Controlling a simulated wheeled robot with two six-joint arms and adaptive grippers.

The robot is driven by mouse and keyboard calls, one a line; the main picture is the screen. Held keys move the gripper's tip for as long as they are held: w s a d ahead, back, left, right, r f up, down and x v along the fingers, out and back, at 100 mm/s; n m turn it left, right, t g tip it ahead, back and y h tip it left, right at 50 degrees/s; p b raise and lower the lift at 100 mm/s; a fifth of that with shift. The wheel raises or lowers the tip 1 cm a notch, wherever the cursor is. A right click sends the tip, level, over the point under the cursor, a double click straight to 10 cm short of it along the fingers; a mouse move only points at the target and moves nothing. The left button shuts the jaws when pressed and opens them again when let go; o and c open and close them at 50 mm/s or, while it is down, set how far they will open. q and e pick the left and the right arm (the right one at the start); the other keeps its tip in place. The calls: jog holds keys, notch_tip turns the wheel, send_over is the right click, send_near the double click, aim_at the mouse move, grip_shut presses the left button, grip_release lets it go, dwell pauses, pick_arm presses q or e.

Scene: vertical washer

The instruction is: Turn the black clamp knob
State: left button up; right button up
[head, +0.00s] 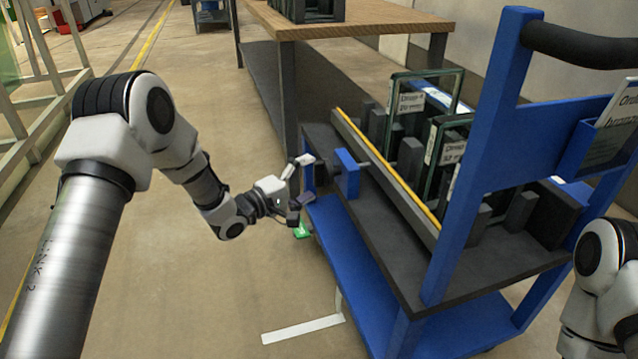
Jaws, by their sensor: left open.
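The blue cart (400,258) holds several framed glass panels (425,95) and grey blocks on its dark top. Its handle post rises at the right. A wooden workbench (350,18) stands behind.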

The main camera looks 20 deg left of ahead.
aim_at(314, 176)
pick_arm(q)
jog(key=x, duration=0.2)
jog(key=shift+w+d+f+b, duration=0.15)
jog(key=shift+w+f+b, duration=0.1)
jog(key=shift+b, duration=0.1)
jog(key=shift+w+d+r, duration=0.1)
jog(key=shift+w+r, duration=0.1)
jog(key=c, duration=1.1)
jog(key=shift+c, duration=0.2)
pick_arm(e)
jog(key=shift+f, duration=0.65)
